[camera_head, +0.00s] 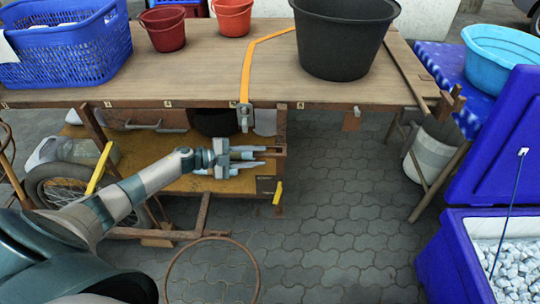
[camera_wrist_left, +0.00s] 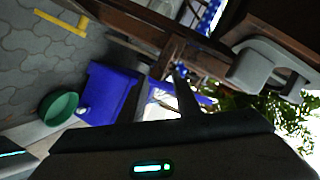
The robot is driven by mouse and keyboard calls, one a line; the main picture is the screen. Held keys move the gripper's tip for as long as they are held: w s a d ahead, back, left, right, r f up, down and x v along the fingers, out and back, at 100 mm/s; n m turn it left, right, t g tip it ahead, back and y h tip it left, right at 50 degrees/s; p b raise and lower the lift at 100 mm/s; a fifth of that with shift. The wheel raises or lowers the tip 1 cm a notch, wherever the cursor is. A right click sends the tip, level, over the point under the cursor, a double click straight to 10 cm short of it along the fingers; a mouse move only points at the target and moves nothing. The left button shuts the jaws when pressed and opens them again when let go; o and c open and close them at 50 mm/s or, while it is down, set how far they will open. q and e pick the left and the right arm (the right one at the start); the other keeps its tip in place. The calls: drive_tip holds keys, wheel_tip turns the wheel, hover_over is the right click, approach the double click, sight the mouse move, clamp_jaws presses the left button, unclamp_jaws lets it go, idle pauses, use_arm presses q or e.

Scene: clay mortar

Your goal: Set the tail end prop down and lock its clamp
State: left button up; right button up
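A wooden cart table (camera_head: 200,70) fills the upper middle of the head view. Brown bars and a post (camera_head: 280,125) stand under its front edge; I cannot tell which of them is the tail end prop. A yellow lever (camera_head: 278,192) sits low on this post, possibly the clamp's handle; whether it is locked is unclear. My left gripper (camera_head: 264,156) is below the table edge, pointing right, its fingers apart with their tips near a small brown bracket (camera_head: 280,150). Nothing is clearly held. My right gripper is out of view.
A yellow strap with a grey buckle (camera_head: 245,118) hangs just above my left gripper; a grey fitting (camera_wrist_left: 265,72) shows in the wrist view. A lower shelf and wheel (camera_head: 60,185) are left. A blue cooler (camera_head: 450,260) stands right.

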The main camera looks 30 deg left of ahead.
sight(264, 156)
use_arm(q)
drive_tip(key=shift+x, duration=2.55)
clamp_jaws()
